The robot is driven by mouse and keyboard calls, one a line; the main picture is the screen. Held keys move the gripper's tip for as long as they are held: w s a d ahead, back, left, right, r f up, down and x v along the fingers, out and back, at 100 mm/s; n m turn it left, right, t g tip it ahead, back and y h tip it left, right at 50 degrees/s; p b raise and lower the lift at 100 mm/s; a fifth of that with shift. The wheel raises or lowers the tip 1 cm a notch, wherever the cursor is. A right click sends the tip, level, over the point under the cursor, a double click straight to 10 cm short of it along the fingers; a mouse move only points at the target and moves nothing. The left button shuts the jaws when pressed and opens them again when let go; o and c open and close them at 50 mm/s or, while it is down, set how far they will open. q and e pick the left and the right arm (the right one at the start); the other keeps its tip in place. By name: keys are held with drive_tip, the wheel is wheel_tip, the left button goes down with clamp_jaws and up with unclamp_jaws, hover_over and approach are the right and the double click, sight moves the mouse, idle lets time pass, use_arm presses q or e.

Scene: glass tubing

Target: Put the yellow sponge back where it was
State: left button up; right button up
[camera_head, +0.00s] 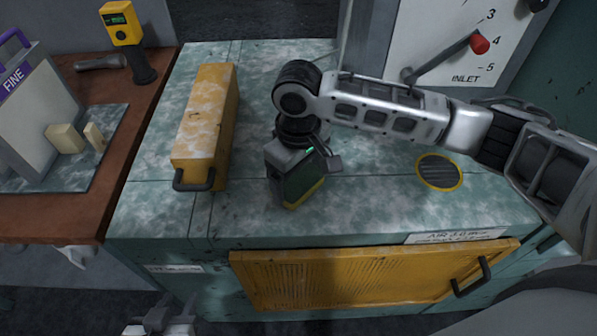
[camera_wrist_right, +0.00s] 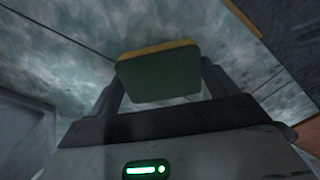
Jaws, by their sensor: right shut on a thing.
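The sponge (camera_head: 303,183) has a dark green side and a yellow layer along its lower edge. My right gripper (camera_head: 301,177) points down over the teal bench top and is shut on it. In the right wrist view the sponge (camera_wrist_right: 160,77) sits between the two fingers (camera_wrist_right: 160,88), with the teal surface behind it. I cannot tell whether it touches the bench. My left gripper (camera_head: 160,322) shows only partly at the bottom left edge, and its jaws are unclear.
A long yellow box with a handle (camera_head: 205,120) lies left of the sponge. A round yellow-rimmed vent (camera_head: 439,171) is to the right. An inlet panel with a red-knobbed lever (camera_head: 479,44) stands behind. Pale blocks (camera_head: 65,138) lie on the left bench.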

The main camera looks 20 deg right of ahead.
sight(298, 180)
drive_tip(key=shift+f, duration=0.15)
drive_tip(key=o, duration=0.6)
drive_tip(key=shift+f, duration=0.1)
drive_tip(key=shift+c, duration=0.2)
drive_tip(key=shift+o, duration=0.8)
drive_tip(key=shift+r, duration=0.25)
wheel_tip(298, 180, up, 12)
drive_tip(key=shift+s+f, duration=0.1)
